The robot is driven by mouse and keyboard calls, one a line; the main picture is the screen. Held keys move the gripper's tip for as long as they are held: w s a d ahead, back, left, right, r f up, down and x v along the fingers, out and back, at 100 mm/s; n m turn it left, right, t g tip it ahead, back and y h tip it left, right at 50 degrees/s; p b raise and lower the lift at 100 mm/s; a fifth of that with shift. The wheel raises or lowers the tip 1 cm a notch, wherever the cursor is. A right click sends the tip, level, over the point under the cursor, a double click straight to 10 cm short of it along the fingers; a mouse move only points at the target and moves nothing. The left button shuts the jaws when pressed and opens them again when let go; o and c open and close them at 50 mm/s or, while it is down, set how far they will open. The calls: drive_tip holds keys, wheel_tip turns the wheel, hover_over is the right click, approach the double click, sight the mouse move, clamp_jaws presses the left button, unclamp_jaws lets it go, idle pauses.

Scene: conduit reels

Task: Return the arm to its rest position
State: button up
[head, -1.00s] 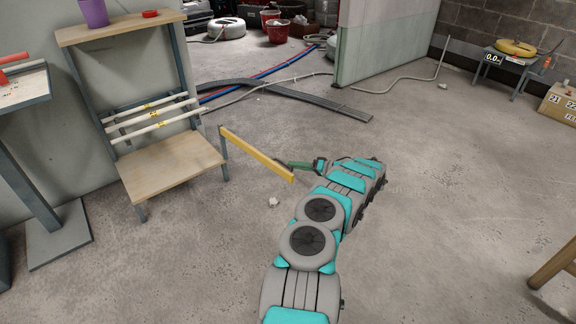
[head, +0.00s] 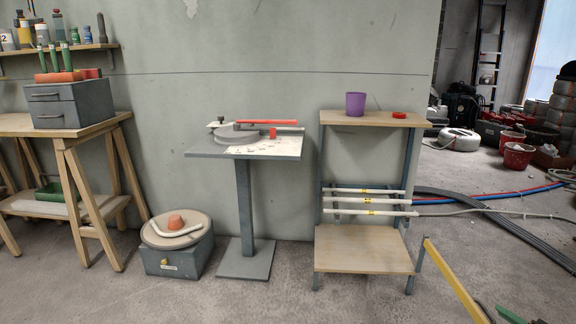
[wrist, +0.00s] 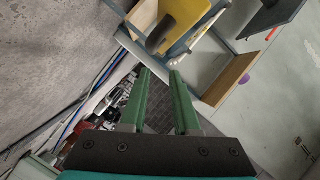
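My gripper (wrist: 160,76) shows in the wrist view as two green fingers held apart, with nothing between them. In the head view, only a small green part of my arm's end (head: 510,315) shows at the bottom right corner. The rest of my arm is out of that view. A yellow bar (head: 455,284) beside the wooden stand slants down toward that corner. Beyond the fingers in the wrist view are a yellow surface (wrist: 183,22) with a dark rounded part, and pale rods.
A wooden stand (head: 365,250) carries a purple cup (head: 355,104), a red ring (head: 399,114) and white conduits (head: 368,200). Left of it are a bending table (head: 262,151), a grey box with a round top (head: 180,256) and a workbench (head: 95,125). Floor in front is clear.

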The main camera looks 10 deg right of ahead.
drive_tip(key=w+a+r+h, duration=0.3)
drive_tip(key=w+r+h, duration=0.3)
drive_tip(key=w+r, duration=1.6)
drive_tip(key=w+a+r+g+h, duration=0.15)
drive_tip(key=a+r, duration=0.25)
drive_tip(key=a, duration=0.5)
drive_tip(key=a+r+g, duration=0.2)
drive_tip(key=a+r, duration=0.3)
drive_tip(key=a, duration=0.3)
drive_tip(key=s+a+f+n+g+y, duration=0.1)
drive_tip(key=s+a+n+g, duration=0.15)
drive_tip(key=s+a, duration=0.8)
drive_tip(key=s+a+f+n+g+y, duration=0.15)
drive_tip(key=s+a+g, duration=0.4)
drive_tip(key=a, duration=0.85)
drive_tip(key=s+a+f+n+g+y, duration=0.1)
drive_tip(key=s+a+n+g, duration=0.1)
drive_tip(key=s+a, duration=0.4)
drive_tip(key=s+a+f+n+g+y, duration=0.1)
drive_tip(key=s+a, duration=0.6)
drive_tip(key=s, duration=0.9)
drive_tip(key=s+a+f+n+g+y, duration=0.1)
drive_tip(key=s+a, duration=0.5)
drive_tip(key=s, duration=0.6)
drive_tip(key=shift+a+f+n+g, duration=0.3)
drive_tip(key=shift+f+n+g, duration=0.5)
drive_tip(key=shift+g, duration=0.05)
